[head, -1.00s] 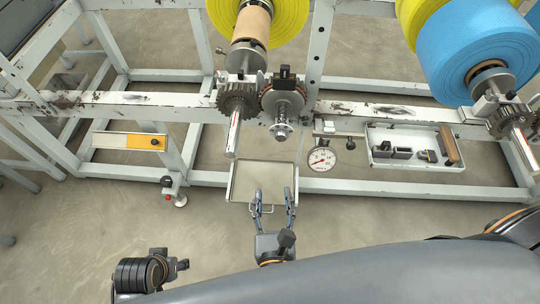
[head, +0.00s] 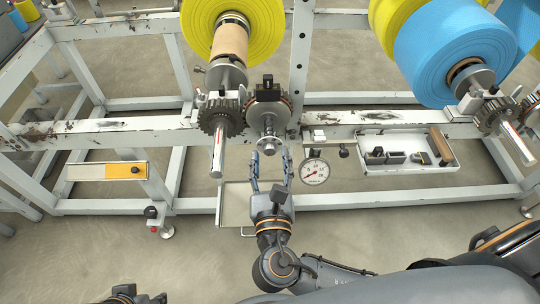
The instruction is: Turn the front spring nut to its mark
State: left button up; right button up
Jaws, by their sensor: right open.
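The front spring nut (head: 269,145) is a small silvery ring on the end of a spindle. Whether the fingertips touch the nut, I cannot tell. Of my left arm only a dark part shows at the bottom left edge; its gripper fingers are not visible.
A toothed gear with a silvery shaft (head: 217,155) juts out just left of the nut. A round dial gauge (head: 314,171) hangs close on the right. A parts tray (head: 408,168) is further right.

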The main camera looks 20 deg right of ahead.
jog(key=shift+x, duration=0.8)
grip_shut()
jog(key=shift+m, duration=0.3)
